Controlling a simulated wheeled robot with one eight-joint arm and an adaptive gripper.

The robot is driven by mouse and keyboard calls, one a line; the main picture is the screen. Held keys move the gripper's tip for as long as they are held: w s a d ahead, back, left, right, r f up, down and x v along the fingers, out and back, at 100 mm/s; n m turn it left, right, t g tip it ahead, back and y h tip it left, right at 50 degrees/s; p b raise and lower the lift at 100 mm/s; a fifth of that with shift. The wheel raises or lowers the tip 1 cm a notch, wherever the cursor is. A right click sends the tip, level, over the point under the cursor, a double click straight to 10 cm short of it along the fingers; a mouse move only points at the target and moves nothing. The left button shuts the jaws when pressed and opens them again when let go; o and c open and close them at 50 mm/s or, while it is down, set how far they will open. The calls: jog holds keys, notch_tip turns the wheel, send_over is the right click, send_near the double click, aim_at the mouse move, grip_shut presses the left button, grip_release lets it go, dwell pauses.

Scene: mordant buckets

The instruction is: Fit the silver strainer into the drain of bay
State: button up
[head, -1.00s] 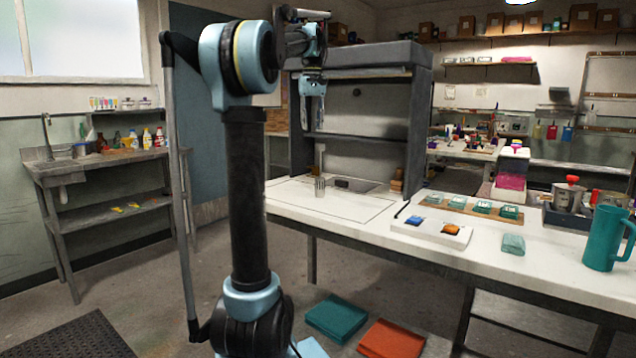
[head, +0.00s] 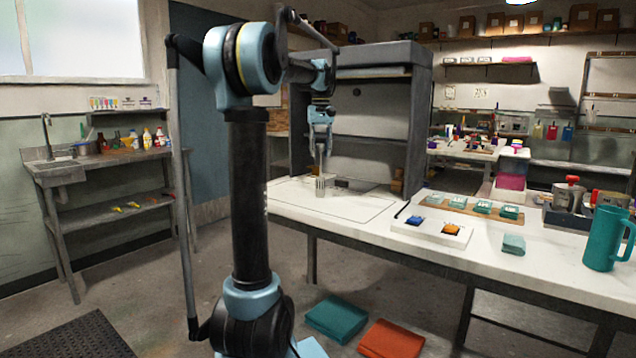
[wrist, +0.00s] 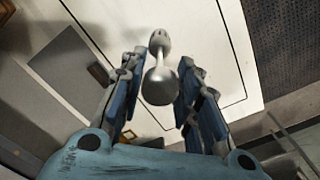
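A small silver piece (head: 325,187), apparently the strainer, stands on the white worktop in the grey hooded bay (head: 405,125). My gripper (head: 322,165) points down just above it, and the fingers partly hide its top. In the wrist view, a silver shape with a round knob and thin neck (wrist: 160,85) lies between the two fingers of my gripper (wrist: 162,62). The fingers are spread, with gaps visible on both sides. Whether this shape is the strainer's handle is unclear. A small dark fitting, possibly the drain, lies right of the silver piece, partly hidden.
Right of the bay, the worktop holds a white tray (head: 432,233) with blue and orange items, a board of teal blocks (head: 482,206), a loose teal block (head: 513,244) and a teal jug (head: 606,238). The hood's side walls and shelf enclose the gripper's area.

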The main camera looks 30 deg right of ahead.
aim_at(320, 178)
jog(key=shift+f, duration=3.15)
jog(key=shift+c, duration=0.2)
grip_shut()
